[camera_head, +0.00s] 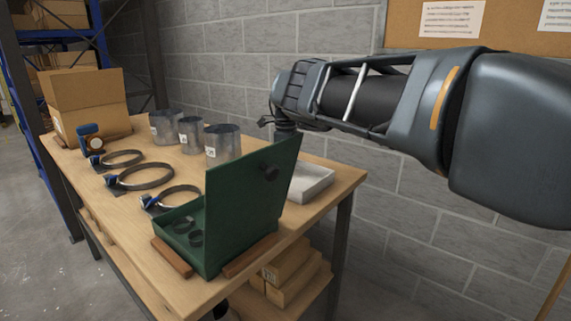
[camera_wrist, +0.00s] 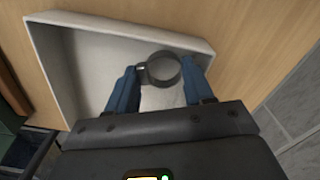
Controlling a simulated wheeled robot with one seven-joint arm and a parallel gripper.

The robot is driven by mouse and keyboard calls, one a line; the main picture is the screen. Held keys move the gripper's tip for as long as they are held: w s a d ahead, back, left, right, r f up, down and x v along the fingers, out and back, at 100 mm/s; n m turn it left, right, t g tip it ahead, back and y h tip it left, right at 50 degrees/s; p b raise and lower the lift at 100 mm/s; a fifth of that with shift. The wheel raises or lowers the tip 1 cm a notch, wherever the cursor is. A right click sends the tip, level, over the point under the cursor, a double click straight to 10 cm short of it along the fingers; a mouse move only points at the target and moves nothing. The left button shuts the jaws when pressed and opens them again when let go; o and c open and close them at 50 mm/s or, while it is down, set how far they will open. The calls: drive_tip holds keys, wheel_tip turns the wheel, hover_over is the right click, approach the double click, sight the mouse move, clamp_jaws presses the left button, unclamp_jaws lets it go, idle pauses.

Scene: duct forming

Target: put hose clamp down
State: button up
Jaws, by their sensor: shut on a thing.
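The small dark hose clamp (camera_wrist: 166,83) is a ring between the blue fingertips of my gripper (camera_wrist: 160,70) in the wrist view. The fingers are shut on it from both sides. Clamp and fingers appear over the inside of the shallow white tray (camera_wrist: 85,62). I cannot tell whether the clamp touches the tray's floor. In the head view the white tray (camera_head: 312,183) stands behind the green case's raised lid, at the table's right end. There my fingers and the held clamp are hidden behind the lid.
The open green case (camera_head: 240,210) holds small dark rings and stands at the table's front. Large hose clamps (camera_head: 145,177) lie along the left side. Several metal duct pieces (camera_head: 221,146) stand near the wall. A cardboard box (camera_head: 88,105) is at the far end.

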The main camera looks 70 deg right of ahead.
drive_tip(key=shift+f, duration=0.4)
drive_tip(key=shift+f, duration=0.2)
drive_tip(key=o, duration=0.7)
drive_tip(key=shift+r, duration=0.2)
wheel_tip(320, 180, up, 12)
drive_tip(key=shift+r, duration=0.1)
